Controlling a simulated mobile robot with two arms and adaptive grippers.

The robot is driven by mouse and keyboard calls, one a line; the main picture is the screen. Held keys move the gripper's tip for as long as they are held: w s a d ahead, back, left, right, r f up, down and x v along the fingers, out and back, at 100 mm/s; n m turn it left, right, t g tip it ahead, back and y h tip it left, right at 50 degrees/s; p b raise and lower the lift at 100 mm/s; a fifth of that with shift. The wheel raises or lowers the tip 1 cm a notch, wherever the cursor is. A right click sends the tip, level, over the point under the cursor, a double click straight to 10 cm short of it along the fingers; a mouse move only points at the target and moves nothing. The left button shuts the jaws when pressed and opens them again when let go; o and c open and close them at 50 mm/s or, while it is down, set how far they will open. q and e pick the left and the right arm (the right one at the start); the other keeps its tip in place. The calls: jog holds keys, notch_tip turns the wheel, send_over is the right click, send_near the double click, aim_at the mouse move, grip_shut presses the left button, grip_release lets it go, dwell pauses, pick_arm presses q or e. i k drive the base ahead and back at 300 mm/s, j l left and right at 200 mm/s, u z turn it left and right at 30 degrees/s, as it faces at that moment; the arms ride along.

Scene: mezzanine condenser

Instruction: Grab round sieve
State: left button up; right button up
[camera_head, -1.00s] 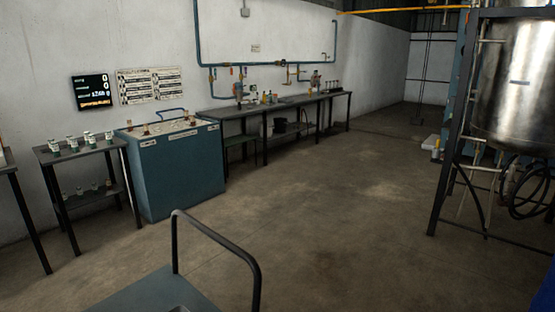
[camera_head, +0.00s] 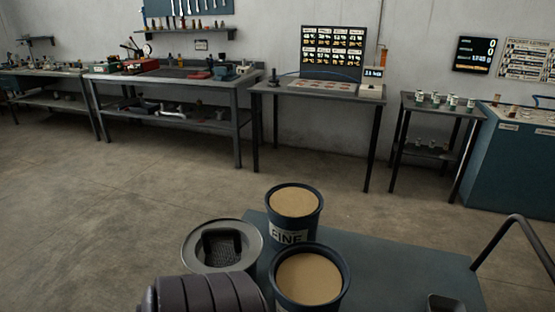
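A round grey pan-like thing (camera_head: 248,238) with a wide rim sits at the lower middle, left of the cart top. A dark, textured piece lies in its middle. It may be the round sieve, but I cannot tell for sure. A ribbed dark part, seemingly of my own arm, covers the space just below it.
A dark bucket (camera_head: 291,237) marked "FINE" and a second bucket (camera_head: 316,302), both with tan contents, stand by the blue cart top (camera_head: 400,265). A workbench (camera_head: 238,97), a screen table (camera_head: 257,128) and a small bottle table (camera_head: 403,110) line the wall. Open floor lies between.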

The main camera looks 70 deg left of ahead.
aim_at(223, 245)
jog(key=u, duration=2.55)
